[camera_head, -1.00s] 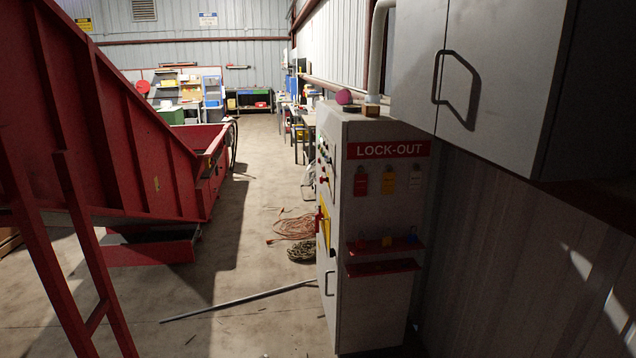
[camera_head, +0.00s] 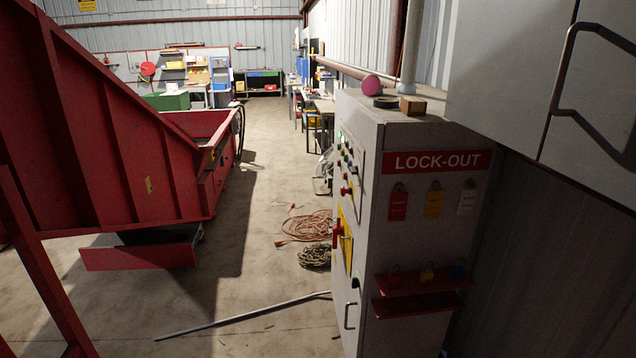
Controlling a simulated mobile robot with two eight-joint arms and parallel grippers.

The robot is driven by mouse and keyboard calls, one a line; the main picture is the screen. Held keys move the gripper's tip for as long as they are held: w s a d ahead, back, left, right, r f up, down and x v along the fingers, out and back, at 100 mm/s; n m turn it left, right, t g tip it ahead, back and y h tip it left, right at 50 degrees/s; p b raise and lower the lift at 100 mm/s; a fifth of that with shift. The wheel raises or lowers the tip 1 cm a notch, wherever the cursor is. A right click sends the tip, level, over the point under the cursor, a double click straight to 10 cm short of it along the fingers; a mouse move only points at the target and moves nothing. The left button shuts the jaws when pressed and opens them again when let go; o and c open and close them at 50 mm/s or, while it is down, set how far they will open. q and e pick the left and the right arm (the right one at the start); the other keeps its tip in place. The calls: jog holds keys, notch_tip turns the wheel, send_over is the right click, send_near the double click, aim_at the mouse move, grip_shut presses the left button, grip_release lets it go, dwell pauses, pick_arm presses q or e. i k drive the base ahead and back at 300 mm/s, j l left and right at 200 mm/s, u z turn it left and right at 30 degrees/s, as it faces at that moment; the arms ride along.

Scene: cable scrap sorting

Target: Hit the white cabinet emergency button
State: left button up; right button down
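The white cabinet (camera_head: 412,240) stands right of centre in the head view, with a red LOCK-OUT sign on its near side. Its front faces left and shows at a steep angle. That front carries several small coloured buttons and lights, among them a red knob (camera_head: 346,191) and a green light (camera_head: 340,136). Lower down is a red handle (camera_head: 338,234) on a yellow plate (camera_head: 346,240). I cannot tell for certain which red part is the emergency button. Neither of my grippers is in view.
A red machine (camera_head: 120,130) fills the left. Orange cable (camera_head: 308,226) and a chain (camera_head: 314,256) lie on the floor before the cabinet, with a long metal bar (camera_head: 240,318) nearer. A grey wall cabinet (camera_head: 500,90) juts out upper right. The aisle between is otherwise largely clear.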

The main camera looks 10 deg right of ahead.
aim_at(343, 191)
jog(key=i+l+u, duration=0.1)
jog(key=i, duration=0.45)
jog(key=i+l+u, duration=0.1)
jog(key=i, duration=0.45)
jog(key=i+l, duration=0.3)
jog(key=i, duration=0.25)
jog(key=u, duration=0.05)
